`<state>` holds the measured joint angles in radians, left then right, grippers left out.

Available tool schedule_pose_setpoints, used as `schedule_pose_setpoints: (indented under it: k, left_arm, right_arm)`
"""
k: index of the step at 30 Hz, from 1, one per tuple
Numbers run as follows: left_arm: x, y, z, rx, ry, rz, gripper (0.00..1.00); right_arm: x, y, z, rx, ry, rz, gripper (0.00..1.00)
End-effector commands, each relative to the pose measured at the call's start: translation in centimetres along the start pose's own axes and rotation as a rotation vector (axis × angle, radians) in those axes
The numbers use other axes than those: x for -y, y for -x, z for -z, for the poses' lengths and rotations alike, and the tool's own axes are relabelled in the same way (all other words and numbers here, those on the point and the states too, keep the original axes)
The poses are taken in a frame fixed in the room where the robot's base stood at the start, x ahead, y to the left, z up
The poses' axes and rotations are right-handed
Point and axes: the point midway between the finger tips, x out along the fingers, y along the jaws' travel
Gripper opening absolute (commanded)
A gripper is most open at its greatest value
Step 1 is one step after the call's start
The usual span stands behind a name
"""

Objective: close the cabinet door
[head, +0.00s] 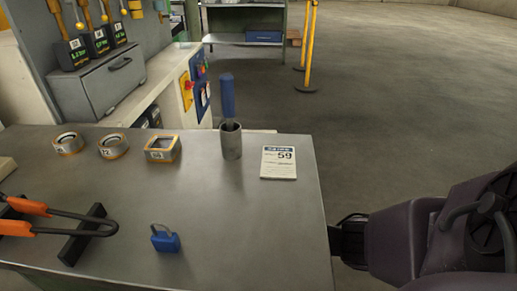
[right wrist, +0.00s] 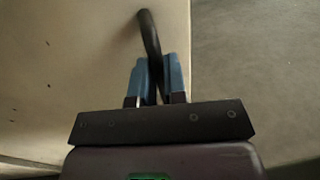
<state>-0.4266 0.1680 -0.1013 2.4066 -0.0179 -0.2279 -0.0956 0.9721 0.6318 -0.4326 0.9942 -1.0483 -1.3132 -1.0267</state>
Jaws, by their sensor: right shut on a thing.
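In the right wrist view, a pale beige panel, which looks like the cabinet door (right wrist: 80,75), fills the left and middle. A dark curved handle (right wrist: 149,32) stands near its right edge. My right gripper (right wrist: 154,68) has its blue fingers on both sides of this handle and is shut on it. In the head view, my right arm comes in from the right and its end is low beside the table's right edge; the fingers, handle and door are hidden there. My left gripper is in neither view.
Open floor (head: 410,110) lies to the right. Yellow posts (head: 309,50) stand at the back.

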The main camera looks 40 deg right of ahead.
Motion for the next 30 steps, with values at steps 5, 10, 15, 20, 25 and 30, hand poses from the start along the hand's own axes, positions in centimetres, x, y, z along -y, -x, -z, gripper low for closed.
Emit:
schedule_pose_setpoints:
  k: [5, 10, 15, 20, 25, 30]
  left_arm:
    - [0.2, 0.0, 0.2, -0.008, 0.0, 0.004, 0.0]
    - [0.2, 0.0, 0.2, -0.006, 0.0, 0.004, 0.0]
    - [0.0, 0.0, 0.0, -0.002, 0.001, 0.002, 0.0]
    - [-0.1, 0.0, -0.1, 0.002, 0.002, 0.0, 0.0]
    - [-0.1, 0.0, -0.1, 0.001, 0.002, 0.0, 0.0]
    - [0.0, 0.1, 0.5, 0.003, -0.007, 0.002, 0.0]
  right_arm:
    - [-0.1, -0.4, 0.1, -0.006, 0.001, -0.014, 0.0]
    - [-0.1, -0.4, 0.1, -0.006, 0.001, -0.014, 0.0]
    - [0.0, -0.4, 0.1, -0.005, 0.001, -0.013, 0.37]
    - [0.0, -0.4, 0.1, -0.004, 0.001, -0.012, 0.37]
    - [0.0, -0.2, 0.0, -0.004, 0.0, -0.012, 0.37]
    - [-0.2, 1.5, -0.3, -0.003, -0.004, -0.013, 0.37]
